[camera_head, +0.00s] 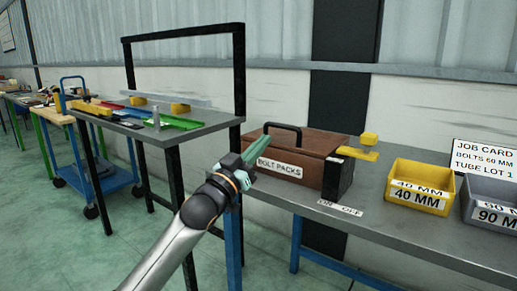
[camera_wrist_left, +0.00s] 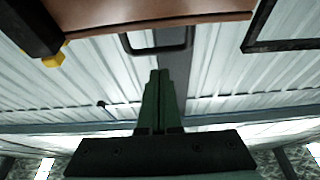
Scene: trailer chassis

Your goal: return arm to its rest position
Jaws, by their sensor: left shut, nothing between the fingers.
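My left gripper (camera_head: 258,148) is shut and empty in the head view. Its green fingers point up and to the right, in front of the left end of a brown box labelled BOLT PACKS (camera_head: 300,149). I cannot tell whether the fingers touch the box. In the left wrist view the closed fingers (camera_wrist_left: 158,85) lie together in the middle. The box's brown surface (camera_wrist_left: 130,12) and its black handle (camera_wrist_left: 160,48) show at the top of that view. My right gripper is in neither view.
The box stands on a grey bench (camera_head: 370,215). A yellow bin marked 40 MM (camera_head: 420,190), a grey bin marked 90 MM (camera_head: 492,205) and a job card (camera_head: 483,158) are to its right. Another table (camera_head: 190,132) with a black frame stands behind left. Green floor is open at lower left.

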